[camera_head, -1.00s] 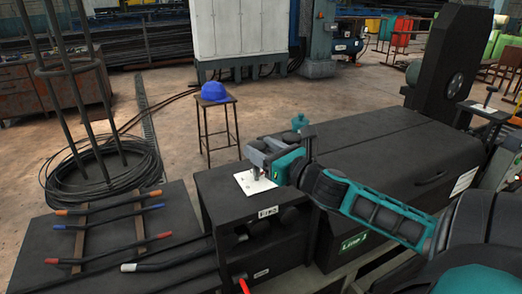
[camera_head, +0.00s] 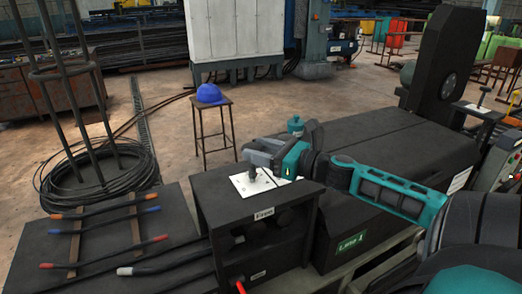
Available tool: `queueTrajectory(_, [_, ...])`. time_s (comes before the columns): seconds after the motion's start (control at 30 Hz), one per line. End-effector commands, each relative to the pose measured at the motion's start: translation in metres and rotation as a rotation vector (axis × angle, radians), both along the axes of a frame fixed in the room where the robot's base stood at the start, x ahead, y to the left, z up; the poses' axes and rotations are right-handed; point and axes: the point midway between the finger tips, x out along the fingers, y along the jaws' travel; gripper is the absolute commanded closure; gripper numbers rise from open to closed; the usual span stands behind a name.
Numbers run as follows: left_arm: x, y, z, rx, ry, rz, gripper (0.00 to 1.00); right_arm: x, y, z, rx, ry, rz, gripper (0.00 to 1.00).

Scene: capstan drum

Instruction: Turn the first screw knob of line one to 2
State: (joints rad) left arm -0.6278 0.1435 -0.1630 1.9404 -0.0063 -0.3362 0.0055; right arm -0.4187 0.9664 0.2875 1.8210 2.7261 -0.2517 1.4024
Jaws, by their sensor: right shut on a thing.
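The knob (camera_head: 252,175) of line one is a small metal piece on a white plate (camera_head: 243,188), on top of a black box stand (camera_head: 218,200). My right gripper (camera_head: 254,170) reaches in from the right over the plate and is shut on the knob. Its jaws hide most of the knob, so its setting cannot be read. A green "Line 1" label (camera_head: 350,243) is on the front of the long black machine (camera_head: 400,165). My left gripper is not in view.
A stool (camera_head: 214,130) with a blue cap (camera_head: 209,94) stands behind the stand. A rack with dark rods (camera_head: 105,210) and a coil of wire (camera_head: 75,185) lie at the left. Open floor lies between.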

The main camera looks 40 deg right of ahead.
Motion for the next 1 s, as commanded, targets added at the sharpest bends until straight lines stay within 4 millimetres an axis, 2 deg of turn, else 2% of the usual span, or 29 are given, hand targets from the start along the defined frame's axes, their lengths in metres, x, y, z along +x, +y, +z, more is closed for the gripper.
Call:
queueTrajectory(0.1, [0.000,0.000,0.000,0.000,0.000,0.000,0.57,0.000,0.001,0.000,0.000,0.000,0.001,0.76])
queueTrajectory(0.13, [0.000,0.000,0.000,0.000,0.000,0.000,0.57,0.000,0.001,0.000,-0.001,-0.001,0.001,0.42])
queueTrajectory(0.33, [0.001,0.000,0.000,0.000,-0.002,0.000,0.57,0.000,0.000,0.000,0.000,-0.001,0.000,0.23])
queueTrajectory(0.73, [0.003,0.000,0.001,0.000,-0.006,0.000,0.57,-0.007,-0.002,-0.001,0.002,0.000,-0.001,0.22])
queueTrajectory(0.87, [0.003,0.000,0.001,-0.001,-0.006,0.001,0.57,-0.021,-0.006,-0.001,0.002,0.002,-0.002,0.22])
queueTrajectory(1.0, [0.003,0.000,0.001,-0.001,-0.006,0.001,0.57,-0.044,-0.013,-0.002,0.002,0.003,-0.004,0.22])
